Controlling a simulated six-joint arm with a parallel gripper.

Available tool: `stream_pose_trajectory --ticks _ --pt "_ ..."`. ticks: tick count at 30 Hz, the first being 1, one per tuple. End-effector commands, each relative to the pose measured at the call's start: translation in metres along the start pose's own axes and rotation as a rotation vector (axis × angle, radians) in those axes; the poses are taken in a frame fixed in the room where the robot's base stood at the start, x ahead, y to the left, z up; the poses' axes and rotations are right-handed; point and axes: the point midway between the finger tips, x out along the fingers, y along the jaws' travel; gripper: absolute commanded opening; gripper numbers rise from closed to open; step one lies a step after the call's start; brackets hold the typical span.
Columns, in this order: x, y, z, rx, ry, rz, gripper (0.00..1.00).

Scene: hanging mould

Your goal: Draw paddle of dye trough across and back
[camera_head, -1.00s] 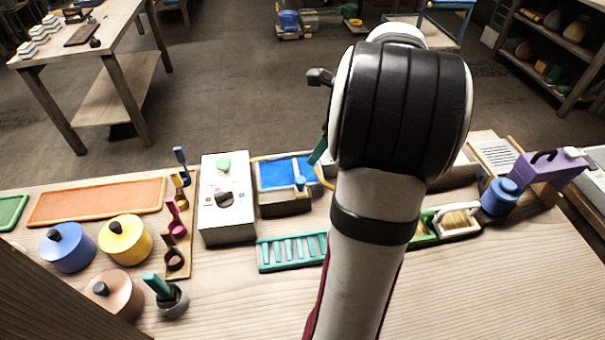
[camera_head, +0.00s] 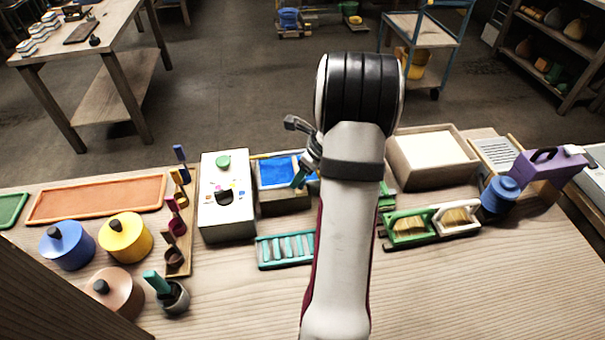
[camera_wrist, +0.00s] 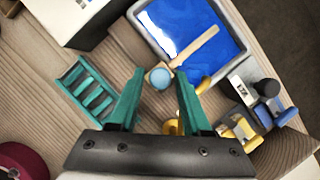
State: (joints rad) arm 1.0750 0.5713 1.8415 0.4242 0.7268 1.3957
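The dye trough (camera_head: 283,207) is a grey tray of bright blue dye behind the teal rack in the head view; its rim also shows in the wrist view (camera_wrist: 240,28). The paddle (camera_wrist: 199,44) is a pale wooden bar lying across the blue dye. Its round blue knob (camera_wrist: 160,78) is at the near end, by the trough's edge. My gripper (camera_wrist: 160,74) is open, its two teal fingers apart with the knob appearing between their tips. I cannot tell how far above the knob they are. In the head view my gripper (camera_head: 302,172) hides the paddle's knob and the trough's right part.
A white box (camera_head: 228,205) stands left of the trough and a teal rack (camera_head: 285,250) in front. Yellow objects (camera_wrist: 195,122) lie near my right finger. Bare table lies in front.

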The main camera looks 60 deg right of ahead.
Motion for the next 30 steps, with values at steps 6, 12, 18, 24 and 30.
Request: stream_pose_trajectory --ticks 6,12,18,24,30 --pt "-0.0002 0.0000 0.0000 0.000 0.000 0.000 0.07" --pt "-0.0004 0.0000 0.0001 -0.001 0.000 0.000 0.00" --pt "-0.0005 0.0000 0.0001 -0.001 0.000 0.000 0.00" --pt "-0.0005 0.0000 0.0001 -0.001 0.000 0.000 0.00" --pt "-0.0006 0.0000 0.0001 -0.001 0.000 0.000 0.00"
